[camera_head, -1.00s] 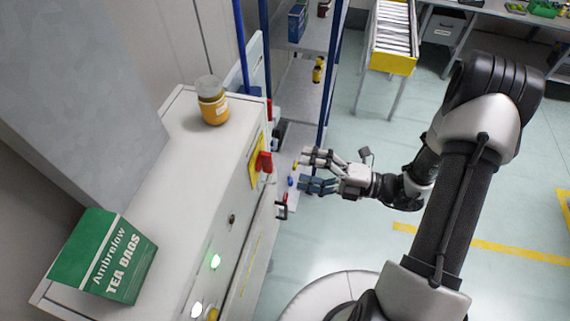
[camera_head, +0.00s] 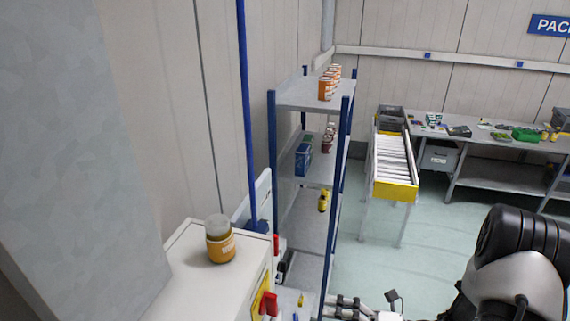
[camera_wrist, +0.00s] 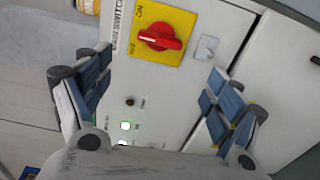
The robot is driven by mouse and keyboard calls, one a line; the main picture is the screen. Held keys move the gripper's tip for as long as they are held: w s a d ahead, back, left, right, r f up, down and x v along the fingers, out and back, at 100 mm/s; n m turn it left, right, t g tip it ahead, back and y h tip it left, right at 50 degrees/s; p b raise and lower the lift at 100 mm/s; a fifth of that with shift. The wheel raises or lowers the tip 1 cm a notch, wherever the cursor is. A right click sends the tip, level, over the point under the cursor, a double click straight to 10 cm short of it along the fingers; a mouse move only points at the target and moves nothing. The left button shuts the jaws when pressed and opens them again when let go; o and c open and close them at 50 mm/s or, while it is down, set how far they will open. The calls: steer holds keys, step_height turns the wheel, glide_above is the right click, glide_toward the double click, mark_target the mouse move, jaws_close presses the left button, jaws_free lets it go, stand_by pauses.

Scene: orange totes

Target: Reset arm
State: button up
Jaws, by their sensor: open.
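My gripper (camera_wrist: 155,105) is open and empty in the wrist view, its two blue-padded fingers spread wide apart. It faces the front of a white cabinet (camera_wrist: 190,75) with a red rotary switch (camera_wrist: 160,38) on a yellow plate. The switch lies beyond the fingers, and nothing is between them. In the head view only part of my gripper (camera_head: 350,306) shows at the bottom edge, to the right of the cabinet. My arm rises at the lower right of that view.
A jar with an orange label (camera_head: 221,240) stands on the cabinet top. Behind is a blue-posted shelf rack (camera_head: 310,95) with jars and a blue box (camera_head: 303,158). A roller conveyor (camera_head: 395,188) and a workbench (camera_head: 500,148) stand farther back. Open floor (camera_head: 440,235) lies between.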

steer(key=s+a+f+n+g+h+b, duration=0.3)
steer(key=s+n+g+h+b, duration=0.15)
steer(key=n+b, duration=0.4)
steer(key=s+a+f+n+g+h+b, duration=0.2)
steer(key=s+f+n+g+h+b, duration=0.25)
steer(key=n, duration=0.65)
steer(key=s+d+f+n+t+h+b, duration=0.3)
steer(key=n+t+h+b, duration=0.1)
steer(key=n+b, duration=0.4)
steer(key=s+d+f+n+t+h+b, duration=0.2)
steer(key=s+d+n+t+h+b, duration=0.1)
steer(key=n+b, duration=0.6)
steer(key=n+t+h, duration=0.1)
steer(key=n, duration=0.1)
steer(key=shift+d+f+n, duration=0.2)
steer(key=shift+f+n, duration=0.15)
steer(key=shift+f, duration=0.05)
steer(key=shift+c, duration=0.4)
